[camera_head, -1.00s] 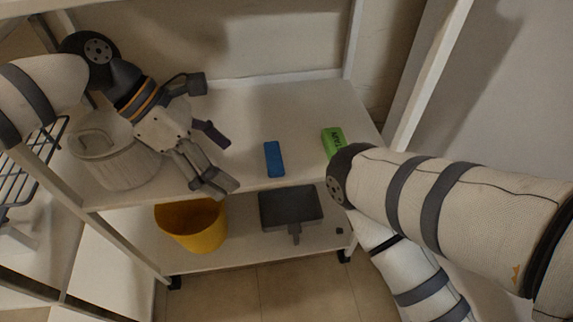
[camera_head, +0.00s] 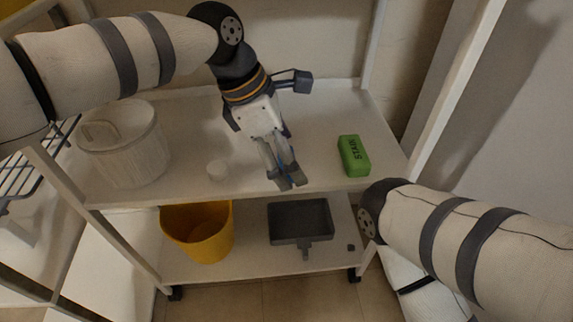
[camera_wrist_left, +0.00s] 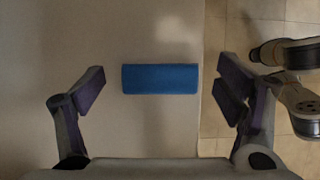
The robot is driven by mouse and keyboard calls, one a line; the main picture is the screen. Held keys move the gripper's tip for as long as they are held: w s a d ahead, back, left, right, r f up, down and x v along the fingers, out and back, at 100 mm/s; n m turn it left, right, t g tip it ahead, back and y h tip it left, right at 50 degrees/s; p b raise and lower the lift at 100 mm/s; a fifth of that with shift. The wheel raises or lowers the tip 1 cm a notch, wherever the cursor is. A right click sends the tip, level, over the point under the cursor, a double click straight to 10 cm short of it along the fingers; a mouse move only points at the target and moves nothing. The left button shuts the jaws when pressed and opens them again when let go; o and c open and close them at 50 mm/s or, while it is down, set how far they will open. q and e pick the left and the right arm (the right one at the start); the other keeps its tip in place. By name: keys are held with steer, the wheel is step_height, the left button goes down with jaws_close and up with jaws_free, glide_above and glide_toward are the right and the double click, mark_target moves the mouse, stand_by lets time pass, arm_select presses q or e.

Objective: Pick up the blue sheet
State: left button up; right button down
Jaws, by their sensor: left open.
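The blue sheet (camera_wrist_left: 160,78) is a flat blue rectangle on the white upper shelf, close to the shelf's front edge. In the left wrist view it lies between the two spread fingers of my left gripper (camera_wrist_left: 166,88), with a gap on each side. In the head view my left gripper (camera_head: 287,183) is over the shelf and hides most of the sheet; only slivers of blue show around the fingers. My left gripper is open and empty. My right arm comes in from the right, and its gripper is outside the views.
A green box (camera_head: 353,155) marked STAIN stands right of the gripper. A yellow bucket (camera_head: 200,232) and grey dustpan (camera_head: 300,222) are on the lower shelf.

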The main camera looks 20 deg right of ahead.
arm_select(q)
steer(key=shift+d+f, duration=0.15)
steer(key=shift+f, duration=0.15)
steer(key=shift+r, duration=0.1)
steer(key=c, duration=0.8)
steer(key=shift+r, duration=0.1)
